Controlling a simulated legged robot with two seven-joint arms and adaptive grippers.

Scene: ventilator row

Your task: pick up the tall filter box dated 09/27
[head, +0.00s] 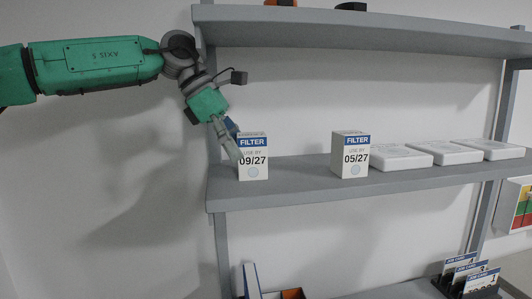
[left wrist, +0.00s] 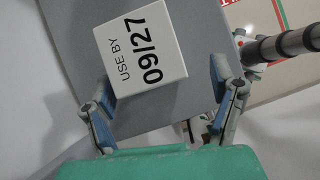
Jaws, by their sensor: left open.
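The tall filter box dated 09/27 (head: 254,160) stands upright near the left end of the middle shelf, white with a blue FILTER band. In the left wrist view the same box (left wrist: 142,52) shows its USE BY 09/27 face, tilted in the picture, ahead of and between the fingers. My left gripper (head: 232,146) is at the box's left side in the head view. In the left wrist view my left gripper (left wrist: 162,85) is open, fingers spread, with nothing held. Whether a finger touches the box cannot be told. My right gripper is not in view.
A similar box dated 05/27 (head: 350,154) stands further right on the middle shelf (head: 300,176). Several flat white boxes (head: 400,157) lie right of it. The upper shelf (head: 360,30) is above. Job cards (head: 470,276) stand lower right. The shelf between the two tall boxes is clear.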

